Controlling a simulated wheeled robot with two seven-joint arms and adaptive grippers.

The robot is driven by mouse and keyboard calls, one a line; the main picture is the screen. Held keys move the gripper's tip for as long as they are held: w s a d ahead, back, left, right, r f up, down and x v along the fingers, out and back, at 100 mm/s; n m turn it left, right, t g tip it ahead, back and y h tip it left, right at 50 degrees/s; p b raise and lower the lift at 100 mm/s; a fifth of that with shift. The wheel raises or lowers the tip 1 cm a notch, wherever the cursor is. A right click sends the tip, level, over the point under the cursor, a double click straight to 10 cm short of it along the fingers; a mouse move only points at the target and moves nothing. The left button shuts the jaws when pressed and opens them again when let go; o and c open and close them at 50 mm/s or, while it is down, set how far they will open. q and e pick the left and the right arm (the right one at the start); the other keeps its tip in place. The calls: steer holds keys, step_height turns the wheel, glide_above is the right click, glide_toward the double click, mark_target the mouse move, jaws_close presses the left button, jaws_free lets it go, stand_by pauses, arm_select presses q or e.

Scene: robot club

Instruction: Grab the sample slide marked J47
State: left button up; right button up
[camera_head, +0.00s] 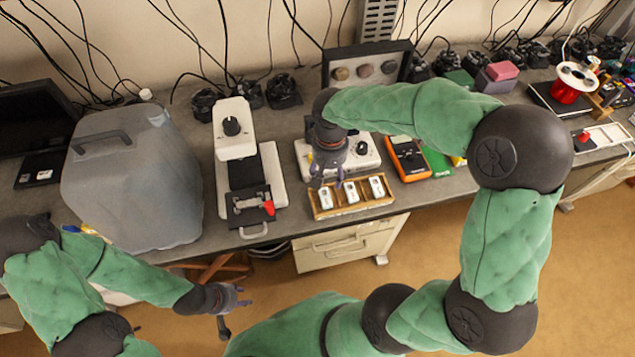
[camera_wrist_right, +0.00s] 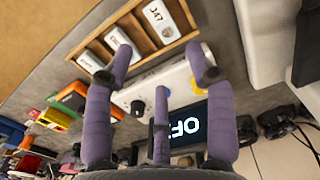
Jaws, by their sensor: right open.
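A wooden tray (camera_head: 352,208) holds three white slides in separate slots. The slide marked J47 (camera_wrist_right: 160,20) is at the right end of the tray in the right wrist view; this is the leftmost slide (camera_head: 326,199) in the head view. The middle slide (camera_head: 351,192) and the far slide (camera_head: 377,187) sit beside it; their marks are hard to read. My right gripper (camera_head: 327,178) is open and empty, just behind the J47 slide's end of the tray; its spread fingers show in the wrist view (camera_wrist_right: 160,68). My left gripper (camera_head: 232,308) is open and empty, off the desk's front.
A white device with a display (camera_head: 363,161) stands directly behind the tray. An orange meter (camera_head: 408,158) is to the right. A microscope (camera_head: 235,140) and a large grey covered case (camera_head: 130,180) stand left. The desk's front edge runs close before the tray.

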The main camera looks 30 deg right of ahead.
glide_above(328, 196)
steer(key=f, duration=0.2)
steer(key=f+b, duration=0.1)
steer(key=f, duration=0.1)
steer(key=shift+s+f, duration=0.2)
steer(key=shift+f, duration=0.1)
steer(key=shift+w+f+b, duration=0.2)
steer(key=shift+f+b, duration=0.4)
steer(key=shift+f, duration=2.4)
steer(key=c, duration=0.9)
